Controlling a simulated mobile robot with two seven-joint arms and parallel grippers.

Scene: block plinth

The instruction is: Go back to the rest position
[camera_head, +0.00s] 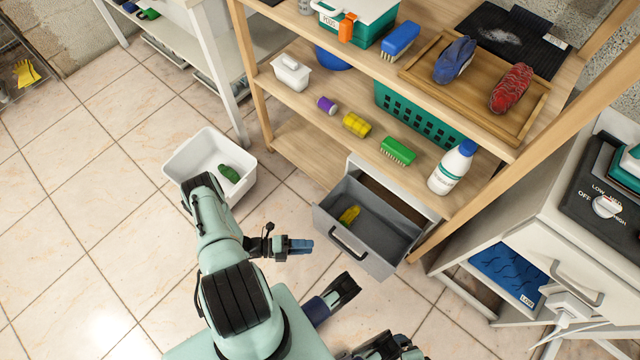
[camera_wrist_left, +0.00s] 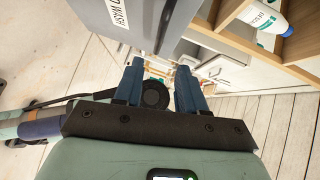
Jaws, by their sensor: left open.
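My left gripper (camera_head: 300,246) is in the head view, left of and in front of the open grey drawer, apart from it and above the tiled floor. In the left wrist view my left gripper (camera_wrist_left: 160,82) shows two blue fingers spread apart, with nothing held between them. My left arm reaches up and bends back down to it. Dark and blue parts of my own body show at the bottom centre of the head view. My right gripper's fingers cannot be made out.
A white bin (camera_head: 181,160) with a green item (camera_head: 229,173) stands close behind my left arm. The wooden shelf (camera_head: 305,160) holds several goods, including a white bottle (camera_head: 454,168). Floor at left (camera_head: 80,230) is clear.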

